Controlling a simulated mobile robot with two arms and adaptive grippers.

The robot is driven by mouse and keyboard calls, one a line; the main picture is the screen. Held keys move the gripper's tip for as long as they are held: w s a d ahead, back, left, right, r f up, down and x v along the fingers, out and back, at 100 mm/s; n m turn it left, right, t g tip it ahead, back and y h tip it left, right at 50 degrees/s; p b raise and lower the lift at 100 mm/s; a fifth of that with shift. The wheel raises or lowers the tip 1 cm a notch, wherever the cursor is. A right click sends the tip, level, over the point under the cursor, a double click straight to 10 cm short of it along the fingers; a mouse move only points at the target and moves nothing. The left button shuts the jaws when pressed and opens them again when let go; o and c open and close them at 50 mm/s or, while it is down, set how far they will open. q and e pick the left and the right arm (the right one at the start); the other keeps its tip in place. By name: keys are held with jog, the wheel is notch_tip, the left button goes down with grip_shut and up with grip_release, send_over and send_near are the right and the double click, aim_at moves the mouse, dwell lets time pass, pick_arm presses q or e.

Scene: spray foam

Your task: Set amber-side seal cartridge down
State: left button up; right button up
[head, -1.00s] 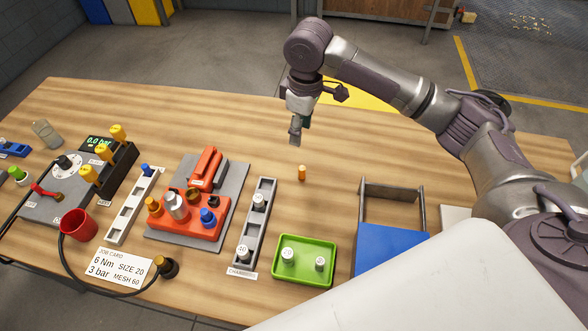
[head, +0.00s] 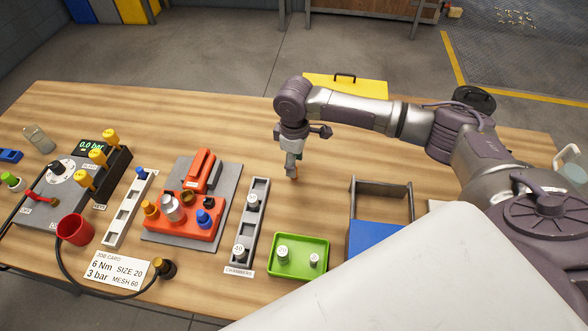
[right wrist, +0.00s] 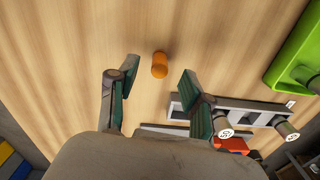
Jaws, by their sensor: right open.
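A small amber cartridge (right wrist: 160,65) stands on bare wooden table, seen in the right wrist view. It lies between and slightly beyond the two spread fingertips of my right gripper (right wrist: 158,78), with gaps on both sides. In the head view my right gripper (head: 292,172) points down at the table behind the grey rack, and it mostly hides the cartridge there. My right gripper is open and holds nothing. My left gripper is not in view.
A grey chambers rack (head: 246,251) and a green tray (head: 299,274) with white-capped pieces are in front. A blue-fronted open box (head: 374,238) stands to the right. An orange fixture (head: 190,226) is to the left.

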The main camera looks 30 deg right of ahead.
jog(key=shift+f, duration=0.9)
grip_shut()
jog(key=shift+r, duration=0.1)
